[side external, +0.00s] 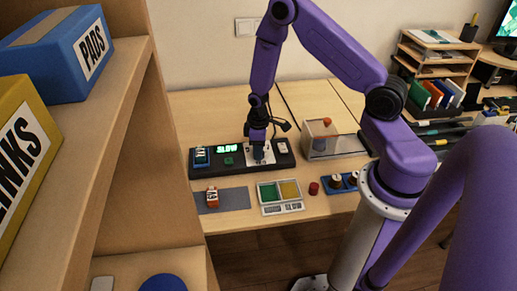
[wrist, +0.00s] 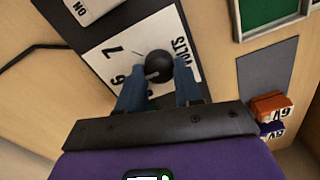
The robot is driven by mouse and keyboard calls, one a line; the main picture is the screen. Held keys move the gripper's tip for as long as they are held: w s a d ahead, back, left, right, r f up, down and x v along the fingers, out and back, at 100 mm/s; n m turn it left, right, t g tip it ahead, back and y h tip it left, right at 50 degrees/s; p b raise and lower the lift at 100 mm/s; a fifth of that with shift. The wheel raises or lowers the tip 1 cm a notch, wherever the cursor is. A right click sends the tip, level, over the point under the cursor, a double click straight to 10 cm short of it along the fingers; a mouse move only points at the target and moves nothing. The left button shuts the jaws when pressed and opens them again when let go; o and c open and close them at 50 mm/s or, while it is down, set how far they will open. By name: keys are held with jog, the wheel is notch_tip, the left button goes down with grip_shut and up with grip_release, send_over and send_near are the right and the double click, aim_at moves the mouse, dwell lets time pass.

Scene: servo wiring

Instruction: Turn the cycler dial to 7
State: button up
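The cycler dial (wrist: 159,66) is a dark round knob on a white plate (wrist: 110,55) printed with 7, 6 and VOLTS. In the wrist view my gripper (wrist: 161,72) has its two blue fingers on either side of the knob, seemingly touching it. The knob fills the gap between them. The 7 lies up and left of the knob, and the 6 is beside the left finger. I cannot read the knob's pointer. In the side view my gripper (side external: 259,150) hangs upright over the plate (side external: 268,158) on the black panel (side external: 240,164), hiding the dial.
On the panel, a green display (side external: 228,149) reads SLOW and a switch plate (side external: 282,146) is at right. An orange battery block (side external: 212,197) is on a grey mat (side external: 236,199). A two-bin tray (side external: 281,208) and clear box (side external: 325,147) stand nearby.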

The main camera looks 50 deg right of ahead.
jog(key=shift+c, duration=0.7)
jog(key=shift+m, duration=0.3)
jog(key=m, duration=0.3)
jog(key=shift+m, duration=0.3)
jog(key=m, duration=0.5)
jog(key=shift+d, duration=0.15)
jog(key=shift+m, duration=0.4)
jog(key=o, duration=1)
jog(key=shift+o, duration=0.2)
jog(key=shift+r, duration=0.1)
